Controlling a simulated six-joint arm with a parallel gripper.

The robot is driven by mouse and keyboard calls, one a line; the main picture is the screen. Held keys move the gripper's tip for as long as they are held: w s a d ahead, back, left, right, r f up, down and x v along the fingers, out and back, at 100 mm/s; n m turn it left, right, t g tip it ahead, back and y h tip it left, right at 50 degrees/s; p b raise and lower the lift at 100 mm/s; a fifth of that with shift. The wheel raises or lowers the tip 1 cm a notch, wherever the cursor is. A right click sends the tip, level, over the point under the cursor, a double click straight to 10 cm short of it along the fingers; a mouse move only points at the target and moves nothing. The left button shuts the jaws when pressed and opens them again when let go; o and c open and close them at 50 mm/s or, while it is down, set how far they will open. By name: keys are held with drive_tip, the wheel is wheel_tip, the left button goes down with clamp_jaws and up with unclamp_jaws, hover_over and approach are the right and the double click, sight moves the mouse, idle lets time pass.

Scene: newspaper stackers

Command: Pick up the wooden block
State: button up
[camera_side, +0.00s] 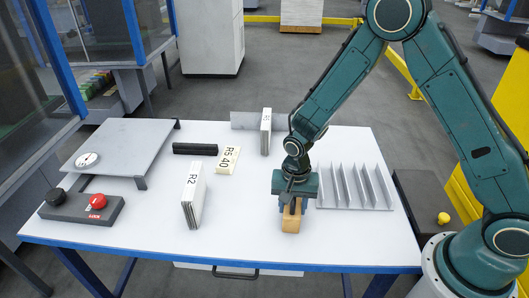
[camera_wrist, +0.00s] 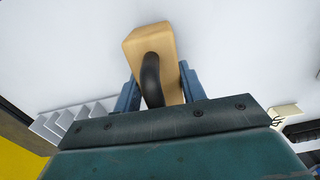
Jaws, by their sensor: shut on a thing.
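The wooden block (camera_side: 291,222) is light tan with a dark curved handle. It is near the front middle of the white table in the side view. In the wrist view the block (camera_wrist: 154,44) shows between the two blue fingers, with the black handle (camera_wrist: 152,80) facing the camera. My gripper (camera_side: 292,207) points down over the block and is shut on it, with a finger at each side. The gripper also shows in the wrist view (camera_wrist: 157,88). Whether the block touches the table cannot be told clearly.
A grey slotted rack (camera_side: 356,188) stands close to the right of my gripper.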

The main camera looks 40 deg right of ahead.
wheel_tip(320, 180, up, 20)
idle(0.7)
drive_tip(key=shift+f, duration=0.1)
idle(0.7)
drive_tip(key=w+d+f, duration=0.3)
drive_tip(key=w+f, duration=0.3)
drive_tip(key=w, duration=0.3)
drive_tip(key=w+d+f, duration=0.3)
drive_tip(key=w+f, duration=0.3)
drive_tip(key=w, duration=0.4)
drive_tip(key=shift+w+d+n, duration=0.2)
drive_tip(key=shift+n, duration=0.1)
drive_tip(key=shift+f, duration=0.15)
drive_tip(key=shift+f, duration=3.3)
drive_tip(key=shift+w+d, duration=1.05)
